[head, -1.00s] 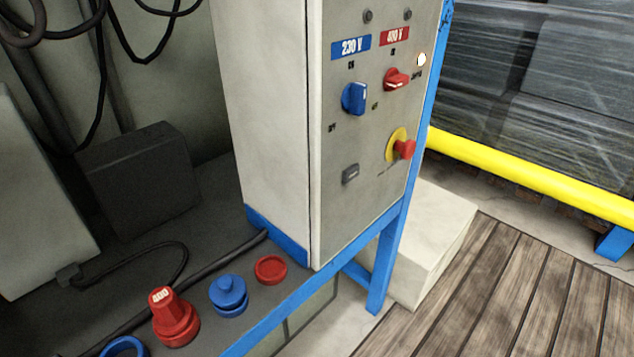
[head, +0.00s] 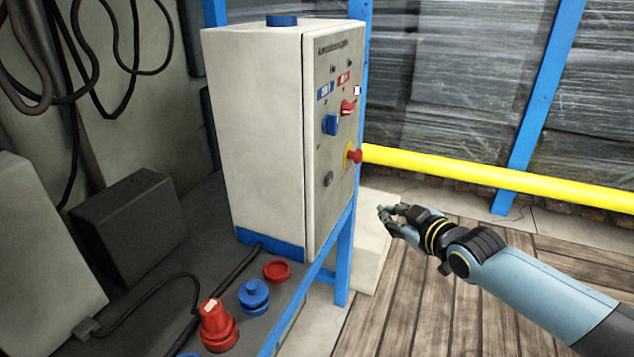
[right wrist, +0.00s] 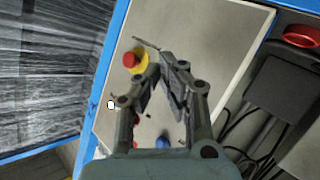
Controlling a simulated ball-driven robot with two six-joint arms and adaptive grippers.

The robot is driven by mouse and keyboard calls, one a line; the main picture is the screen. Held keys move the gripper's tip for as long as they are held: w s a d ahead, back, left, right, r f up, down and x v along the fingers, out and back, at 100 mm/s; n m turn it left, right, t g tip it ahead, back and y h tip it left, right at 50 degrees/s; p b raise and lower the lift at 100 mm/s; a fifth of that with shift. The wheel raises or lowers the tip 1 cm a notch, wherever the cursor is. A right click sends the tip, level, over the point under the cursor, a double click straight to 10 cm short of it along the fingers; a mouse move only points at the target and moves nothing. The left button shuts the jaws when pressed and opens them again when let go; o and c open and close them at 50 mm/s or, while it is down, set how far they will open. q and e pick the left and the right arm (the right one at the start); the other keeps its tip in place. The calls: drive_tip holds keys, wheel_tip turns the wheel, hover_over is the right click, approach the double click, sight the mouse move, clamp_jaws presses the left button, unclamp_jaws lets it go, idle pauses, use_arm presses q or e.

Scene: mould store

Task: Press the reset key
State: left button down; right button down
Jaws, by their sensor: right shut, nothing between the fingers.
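The grey cabinet (head: 312,120) has a control panel facing right. A small dark grey key (head: 328,179), which seems to be the reset key, sits low on the panel, below the blue knob (head: 330,125). I cannot read its label. A red mushroom button on a yellow disc (head: 354,155) is beside it on the right. My right gripper (head: 384,213) is shut and empty, in front of the panel and apart from it. In the right wrist view the shut fingers (right wrist: 172,62) point at the panel beside the mushroom button (right wrist: 133,60). The key is hidden there, probably behind the fingers. My left gripper is not in view.
A red knob (head: 347,107) and a small white light (head: 357,90) are higher on the panel. A red plug (head: 217,325), a blue cap (head: 254,296) and a red ring (head: 277,271) stand on the dark bench. A yellow rail (head: 500,180) runs behind. The wooden floor is clear.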

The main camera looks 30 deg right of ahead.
sight(329, 179)
drive_tip(key=r, duration=0.1)
drive_tip(key=w+r, duration=0.1)
drive_tip(key=r, duration=0.1)
drive_tip(key=shift+w+d+r+t, duration=0.15)
drive_tip(key=shift+w+d+t, duration=0.1)
drive_tip(key=shift+w+t, duration=0.05)
drive_tip(key=shift+w, duration=0.1)
drive_tip(key=w+a+b, duration=0.2)
drive_tip(key=w+a, duration=0.3)
drive_tip(key=w, duration=0.1)
drive_tip(key=shift+w+a, duration=0.25)
drive_tip(key=shift+a, duration=0.1)
drive_tip(key=shift+w+a, duration=0.1)
idle(1.2)
drive_tip(key=shift+w+a, duration=0.2)
drive_tip(key=shift+w, duration=0.05)
